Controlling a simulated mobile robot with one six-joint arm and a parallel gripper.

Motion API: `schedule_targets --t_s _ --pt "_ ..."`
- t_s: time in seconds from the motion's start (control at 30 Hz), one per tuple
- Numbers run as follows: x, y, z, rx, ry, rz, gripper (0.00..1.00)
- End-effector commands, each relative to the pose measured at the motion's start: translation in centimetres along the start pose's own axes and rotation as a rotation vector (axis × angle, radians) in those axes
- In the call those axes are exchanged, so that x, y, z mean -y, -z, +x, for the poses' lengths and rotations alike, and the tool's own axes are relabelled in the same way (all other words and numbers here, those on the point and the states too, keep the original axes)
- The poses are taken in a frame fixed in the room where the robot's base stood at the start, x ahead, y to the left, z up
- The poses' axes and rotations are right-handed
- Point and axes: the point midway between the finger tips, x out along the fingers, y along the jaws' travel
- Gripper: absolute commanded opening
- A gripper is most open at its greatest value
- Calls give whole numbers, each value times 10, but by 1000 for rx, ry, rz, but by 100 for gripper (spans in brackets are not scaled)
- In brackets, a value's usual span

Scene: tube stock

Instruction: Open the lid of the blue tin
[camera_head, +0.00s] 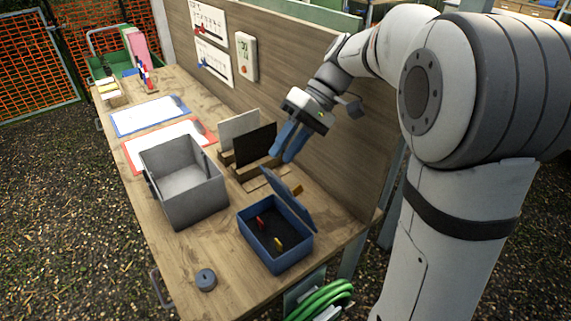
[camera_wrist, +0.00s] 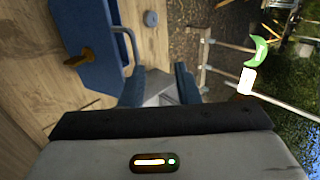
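The blue tin (camera_head: 277,262) stands on the near right part of the wooden bench. Its lid (camera_head: 290,202) is raised on the far right edge, so the inside shows, with a small red piece (camera_head: 261,222) and a yellow piece (camera_head: 278,244) on the dark bottom. My gripper (camera_head: 281,157) is above and behind the raised lid, fingers pointing down. The two blue fingers are apart; they also show in the wrist view (camera_wrist: 160,88) with no object clearly held between them. Blue tin parts (camera_wrist: 85,25) show at the wrist view's upper left. I see no clear contact with the lid.
An open grey box (camera_head: 185,185) stands left of the tin. A rack with a black panel (camera_head: 255,145) and a white panel is behind it, close to my gripper. A grey disc (camera_head: 205,279) lies near the front edge. The wooden back wall (camera_head: 345,180) rises at the right.

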Motion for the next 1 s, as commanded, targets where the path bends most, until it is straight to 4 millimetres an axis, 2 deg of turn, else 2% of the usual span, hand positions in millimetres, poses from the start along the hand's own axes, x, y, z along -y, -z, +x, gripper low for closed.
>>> schedule_targets --t_s 0.1,0.23,0.57,0.67,0.77,0.83,0.9,1.0 --pt "14 0 -15 -1 -1 -1 29" --pt "23 0 -24 1 -1 -1 29" --pt "27 0 -27 2 0 1 29" --pt "26 -2 -26 0 -9 8 21" --pt "24 -13 -20 -12 -62 50 13" --pt "19 -28 -13 -32 -135 106 7" --pt "10 -49 -3 -63 -232 177 1" --pt "-6 -83 12 -128 -392 280 0"
